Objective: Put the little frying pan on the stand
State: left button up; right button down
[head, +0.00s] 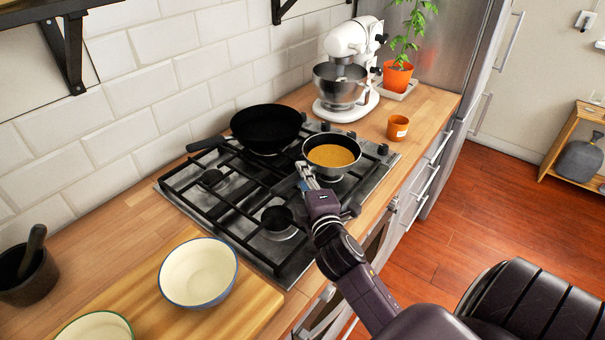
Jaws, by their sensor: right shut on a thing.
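The little frying pan (332,150) holds an orange-brown filling and is level over the right part of the gas hob. Its handle points toward me, and my right gripper (305,179) is shut on it. The black pan stand (215,195) is the grate of the hob (163,186). I cannot tell whether the pan's base touches the grate or is slightly above it. My left gripper is not in view.
A larger black pan (267,126) sits on the back of the hob. A white mixer (345,70), an orange cup (397,127) and a potted plant (397,78) stand beyond. Bowls (199,272) on a wooden board (165,318) and a dark mortar (28,277) are at left.

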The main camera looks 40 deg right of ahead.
jog(key=shift+f, duration=0.3)
jog(key=c, duration=1.9)
grip_release()
jog(key=shift+o, duration=0.4)
jog(key=shift+s+f, duration=0.1)
jog(key=v, duration=1.2)
